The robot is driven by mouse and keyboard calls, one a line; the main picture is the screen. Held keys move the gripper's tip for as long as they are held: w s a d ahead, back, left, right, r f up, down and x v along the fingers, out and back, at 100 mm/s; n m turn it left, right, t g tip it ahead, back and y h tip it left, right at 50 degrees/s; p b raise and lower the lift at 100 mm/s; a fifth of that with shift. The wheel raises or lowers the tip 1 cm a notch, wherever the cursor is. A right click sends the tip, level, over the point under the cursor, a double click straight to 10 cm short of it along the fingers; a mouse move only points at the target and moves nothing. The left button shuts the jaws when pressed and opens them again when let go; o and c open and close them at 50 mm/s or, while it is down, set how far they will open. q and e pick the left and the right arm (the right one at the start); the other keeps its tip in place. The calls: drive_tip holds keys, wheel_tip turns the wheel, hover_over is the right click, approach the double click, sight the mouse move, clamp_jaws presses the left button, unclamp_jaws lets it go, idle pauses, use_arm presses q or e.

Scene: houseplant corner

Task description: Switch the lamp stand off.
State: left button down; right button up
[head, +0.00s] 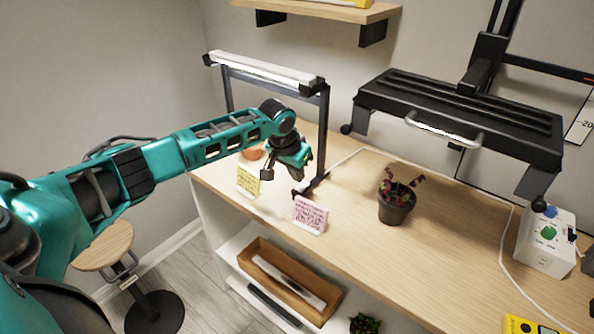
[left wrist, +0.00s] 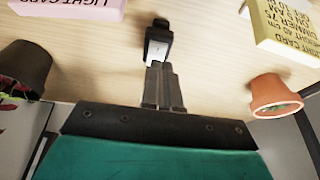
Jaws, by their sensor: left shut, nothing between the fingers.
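The lamp stand (head: 262,71) is a long bar on dark legs at the back left of the bench; its underside looks bright white. My left gripper (head: 270,181) is low in front of it, between the yellow and pink cards. In the left wrist view its fingers (left wrist: 162,70) are shut and empty. Just beyond the fingertips is a small black switch-like part with a pale face (left wrist: 156,48); the tips meet or overlap its near edge, and I cannot tell whether they touch. My right gripper is not in view.
A yellow card (head: 248,182) and a pink card (head: 310,214) stand close by. A terracotta pot (left wrist: 273,95) is beside the gripper. A dark potted plant (head: 396,204), a black rack (head: 460,118) and a white control box (head: 545,240) are to the right.

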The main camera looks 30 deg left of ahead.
sight(297, 188)
use_arm(q)
wheel_tip(297, 188, up, 3)
drive_tip(key=shift+p, duration=0.6)
drive_tip(key=b+v, duration=0.1)
drive_tip(key=v, duration=0.8)
drive_tip(key=shift+s, duration=0.3)
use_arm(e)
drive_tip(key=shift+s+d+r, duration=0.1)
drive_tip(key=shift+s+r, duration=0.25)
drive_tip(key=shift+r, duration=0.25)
use_arm(q)
drive_tip(key=shift+w, duration=0.1)
